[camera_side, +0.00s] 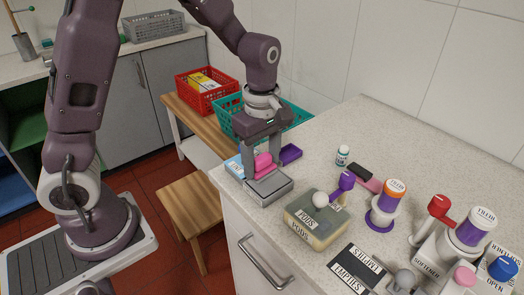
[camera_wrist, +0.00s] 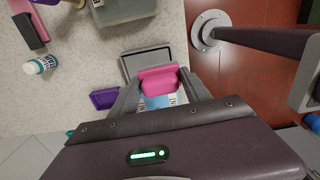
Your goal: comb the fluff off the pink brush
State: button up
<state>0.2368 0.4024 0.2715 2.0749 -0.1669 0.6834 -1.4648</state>
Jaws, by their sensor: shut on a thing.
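In the side view a pink brush (camera_side: 263,162) is between the fingers of my gripper (camera_side: 266,167), at the left corner of the speckled counter. My gripper is shut on it. A grey metal tray-like block (camera_side: 268,188) is directly below the brush. In the wrist view the pink brush (camera_wrist: 158,83) is between the fingertips of my gripper (camera_wrist: 155,88), over the near edge of the grey block (camera_wrist: 142,57). I cannot tell whether brush and block touch. The brush's underside is hidden, and I cannot make out fluff or comb teeth.
A purple tray (camera_side: 290,153) and a blue-and-white labelled item (camera_side: 234,167) lie close by my gripper. A yellowish pods box (camera_side: 312,225), a white bottle (camera_side: 343,155), a black-and-pink item (camera_side: 364,177) and dispensers (camera_side: 385,205) stand to the right.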

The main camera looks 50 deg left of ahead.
aim_at(261, 173)
jog(key=shift+f, duration=1.45)
jog(key=shift+w+f, duration=0.35)
jog(key=shift+w, duration=0.15)
jog(key=shift+c, duration=0.8)
jog(key=shift+o, duration=0.2)
jog(key=shift+w+f, duration=0.15)
jog(key=shift+w, duration=1.5)
jog(key=shift+s, duration=2.2)
jog(key=shift+w, duration=2.35)
notch_tip(261, 173, up, 8)
jog(key=shift+s, duration=0.15)
